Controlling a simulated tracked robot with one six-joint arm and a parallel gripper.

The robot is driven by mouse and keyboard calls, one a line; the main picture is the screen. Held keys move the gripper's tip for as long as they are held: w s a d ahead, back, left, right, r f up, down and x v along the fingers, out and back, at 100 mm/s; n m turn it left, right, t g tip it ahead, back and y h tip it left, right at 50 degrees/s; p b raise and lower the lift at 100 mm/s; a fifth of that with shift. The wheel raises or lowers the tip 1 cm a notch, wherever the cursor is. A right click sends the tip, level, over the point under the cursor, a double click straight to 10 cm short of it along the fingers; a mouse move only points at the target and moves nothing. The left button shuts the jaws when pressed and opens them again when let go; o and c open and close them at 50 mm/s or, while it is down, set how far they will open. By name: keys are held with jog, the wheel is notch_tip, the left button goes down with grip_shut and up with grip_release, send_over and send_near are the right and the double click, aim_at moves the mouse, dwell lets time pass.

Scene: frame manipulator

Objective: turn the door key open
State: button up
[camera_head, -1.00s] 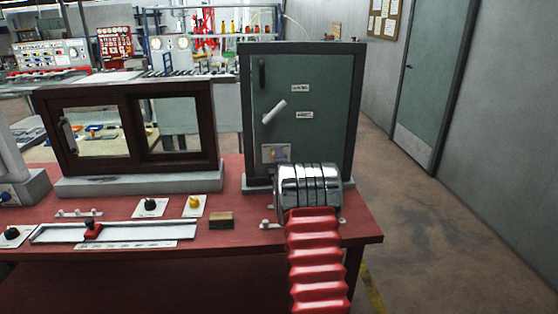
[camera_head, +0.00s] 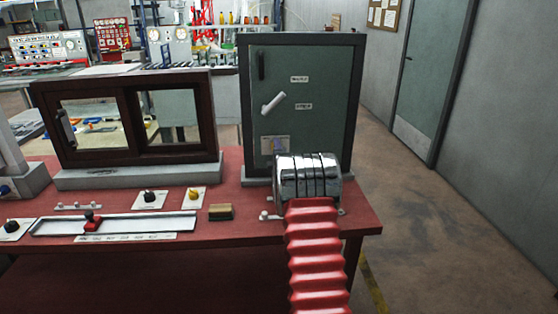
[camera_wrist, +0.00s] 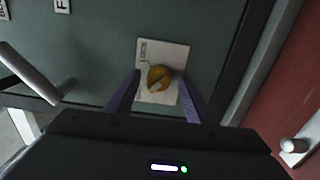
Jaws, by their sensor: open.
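The yellow door key (camera_wrist: 158,77) sits on a small pale plate (camera_wrist: 173,53) on the grey-green cabinet door (camera_wrist: 105,40). In the head view the plate (camera_head: 268,142) is low on the door (camera_head: 315,75), partly hidden by my arm. My gripper (camera_wrist: 160,83) is open, with one purple finger on each side of the key in the wrist view. Small gaps show between fingers and key; I cannot tell whether the tips reach around it in depth. The white door handle (camera_head: 273,102) is tilted, above the plate; it shows at left in the wrist view (camera_wrist: 28,72).
The cabinet stands on a red table (camera_head: 225,232). A dark-framed window unit (camera_head: 133,150) stands to its left. A slider rail (camera_head: 130,222), knobs and a small brown block (camera_head: 220,212) lie in front. Open floor (camera_head: 430,230) is at right.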

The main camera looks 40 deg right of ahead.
jog(key=v, duration=1.3)
jog(key=shift+s+a, duration=0.25)
jog(key=s+a+r+m+g+y, duration=0.1)
jog(key=s+a+r+m+y, duration=0.15)
jog(key=a, duration=0.65)
jog(key=s+a+r+m+g+y, duration=0.1)
jog(key=s+a+r+g+y, duration=0.15)
jog(key=a, duration=0.55)
jog(key=s+a+r+m+y, duration=0.2)
jog(key=a+r, duration=0.1)
jog(key=a, duration=0.6)
jog(key=s+a+f+m+g+y, duration=0.1)
jog(key=s+a+m+g, duration=0.1)
jog(key=s+a, duration=0.3)
jog(key=s+a+m+g+y, duration=0.1)
jog(key=s+a, duration=0.5)
jog(key=s, duration=0.6)
jog(key=s+a+f+m+g+y, duration=0.1)
jog(key=s+a+m+g, duration=0.2)
jog(key=s+a, duration=0.3)
jog(key=s, duration=0.3)
jog(key=shift+s+f, duration=0.3)
jog(key=shift+f, duration=0.05)
jog(key=shift+a, duration=0.1)
jog(key=shift+c, duration=0.3)
